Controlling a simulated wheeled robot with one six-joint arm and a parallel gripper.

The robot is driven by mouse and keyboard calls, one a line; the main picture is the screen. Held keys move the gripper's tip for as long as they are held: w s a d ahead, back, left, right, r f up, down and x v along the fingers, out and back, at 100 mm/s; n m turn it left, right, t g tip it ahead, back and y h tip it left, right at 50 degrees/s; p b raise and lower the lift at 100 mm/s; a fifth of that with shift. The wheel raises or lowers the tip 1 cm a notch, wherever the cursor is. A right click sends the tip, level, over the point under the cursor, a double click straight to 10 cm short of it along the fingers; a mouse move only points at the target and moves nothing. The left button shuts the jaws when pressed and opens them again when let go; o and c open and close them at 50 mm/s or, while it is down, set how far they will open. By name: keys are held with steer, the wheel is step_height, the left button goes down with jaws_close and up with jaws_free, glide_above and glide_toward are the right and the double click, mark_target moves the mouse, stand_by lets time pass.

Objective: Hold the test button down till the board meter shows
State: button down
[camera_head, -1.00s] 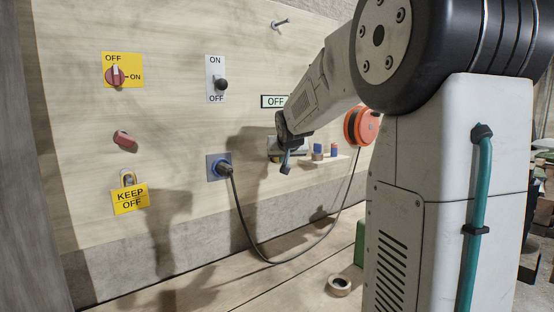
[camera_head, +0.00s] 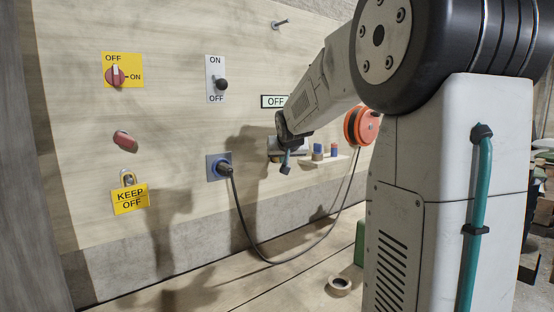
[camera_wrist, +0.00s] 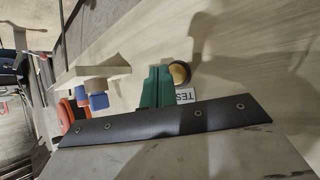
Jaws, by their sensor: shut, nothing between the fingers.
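The test button (camera_wrist: 180,73) is a round yellow cap in a dark ring on the board in the wrist view. A white label (camera_wrist: 185,95) beside it reads "TES", with the rest cut off from view. My gripper's green fingers (camera_wrist: 159,70) are together and empty, their tips right beside the button's left edge. I cannot tell whether they touch it. In the head view my arm reaches to the board and hides the button. A small display or plate (camera_head: 273,101) there reads "OFF", its right end near my arm. I cannot tell whether it is the meter.
A plugged cable (camera_head: 262,257) hangs toward an orange reel (camera_head: 354,127). A small shelf (camera_head: 335,163) holds small items.

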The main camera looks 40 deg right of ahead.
steer(key=shift+w, duration=0.4)
steer(key=shift+w, duration=0.4)
stand_by(0.8)
steer(key=shift+s, duration=0.8)
steer(key=s, duration=0.5)
steer(key=shift+a, duration=0.1)
stand_by(0.7)
